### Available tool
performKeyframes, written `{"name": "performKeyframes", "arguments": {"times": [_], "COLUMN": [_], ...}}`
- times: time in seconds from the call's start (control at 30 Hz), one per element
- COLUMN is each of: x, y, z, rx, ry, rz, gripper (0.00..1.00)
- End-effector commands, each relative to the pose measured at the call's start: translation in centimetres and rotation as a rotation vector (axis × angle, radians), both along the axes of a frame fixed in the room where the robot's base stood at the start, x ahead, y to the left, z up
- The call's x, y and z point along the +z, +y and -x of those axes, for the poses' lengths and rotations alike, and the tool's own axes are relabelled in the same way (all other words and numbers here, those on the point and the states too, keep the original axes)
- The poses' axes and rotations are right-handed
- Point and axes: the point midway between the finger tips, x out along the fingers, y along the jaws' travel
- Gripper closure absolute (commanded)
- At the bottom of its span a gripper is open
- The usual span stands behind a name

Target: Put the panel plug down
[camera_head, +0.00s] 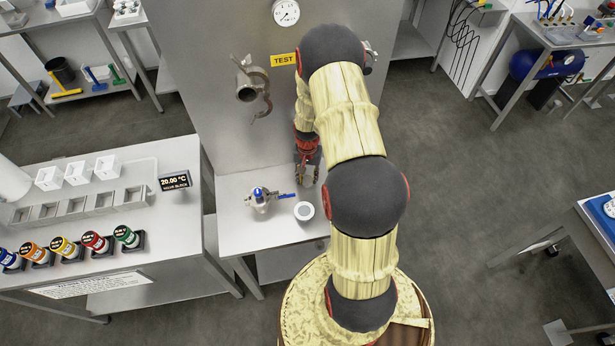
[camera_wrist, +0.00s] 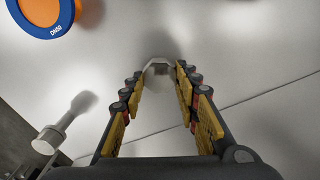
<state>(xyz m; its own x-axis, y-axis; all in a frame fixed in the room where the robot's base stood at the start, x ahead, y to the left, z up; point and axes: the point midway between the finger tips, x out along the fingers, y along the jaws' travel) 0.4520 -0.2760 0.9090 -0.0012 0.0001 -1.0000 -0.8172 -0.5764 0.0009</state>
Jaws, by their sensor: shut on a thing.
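My gripper (camera_head: 307,168) hangs low in front of the steel panel, above or near the small steel table (camera_head: 232,235). In the wrist view its two fingers (camera_wrist: 162,76) are closed on a small grey, faceted piece (camera_wrist: 158,70), which looks like the panel plug. The plug shows at the fingertips against a pale grey surface. I cannot tell whether it touches that surface. In the head view the plug is too small or too hidden to make out.
A metal fitting with a blue handle (camera_head: 260,198) and a white round piece (camera_head: 304,211) are on the small table. The wrist view shows an orange-and-blue ring (camera_wrist: 42,14) and a pale knobbed rod (camera_wrist: 62,128).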

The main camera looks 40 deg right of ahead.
Motion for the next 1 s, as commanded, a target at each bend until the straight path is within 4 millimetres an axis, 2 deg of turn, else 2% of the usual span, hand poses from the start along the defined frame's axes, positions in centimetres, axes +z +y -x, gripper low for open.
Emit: {"name": "performKeyframes", "arguments": {"times": [0.17, 0.2, 0.5, 0.83, 1.0], "x": [-0.2, -0.2, -0.1, 0.1, 2.1], "y": [0.0, 0.0, 0.0, 0.0, -0.1], "z": [0.0, 0.0, 0.0, 0.0, -0.1], "rx": [0.000, 0.000, 0.000, 0.000, 0.000], "ry": [0.000, 0.001, 0.000, 0.000, -0.004], "rz": [0.000, -0.001, 0.000, 0.000, 0.002], "gripper": [1.00, 0.67, 0.51, 0.51, 0.51]}}
